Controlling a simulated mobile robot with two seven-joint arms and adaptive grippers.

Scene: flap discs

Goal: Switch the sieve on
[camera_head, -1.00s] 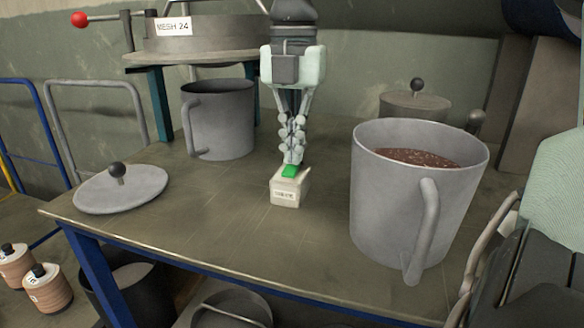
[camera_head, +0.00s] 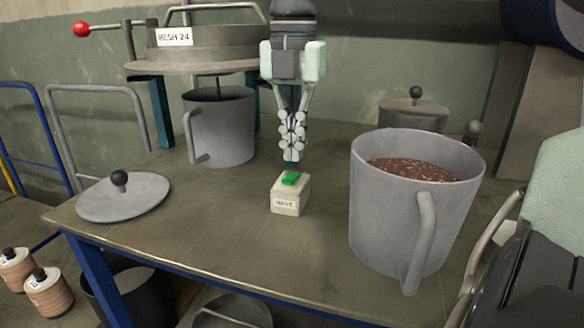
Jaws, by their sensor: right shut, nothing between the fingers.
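The sieve (camera_head: 205,52), a grey drum labelled MESH 24, stands on teal legs at the back left. Its switch is a small cream box (camera_head: 288,201) with a green button (camera_head: 291,178) on top and a label that seems to read SIEVE, at the middle of the table. My right gripper (camera_head: 291,158) points down just above the green button, shut and empty, with a small gap to it. A thin brown streak (camera_head: 217,83) hangs from under the sieve into the grey pot (camera_head: 222,130) below. My left gripper is not in view.
A large grey jug (camera_head: 375,215) of brown granules stands right of the switch. A round lid (camera_head: 125,198) with a black knob lies at the left of the table (camera_head: 190,225). A lidded container (camera_head: 414,112) stands at the back right.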

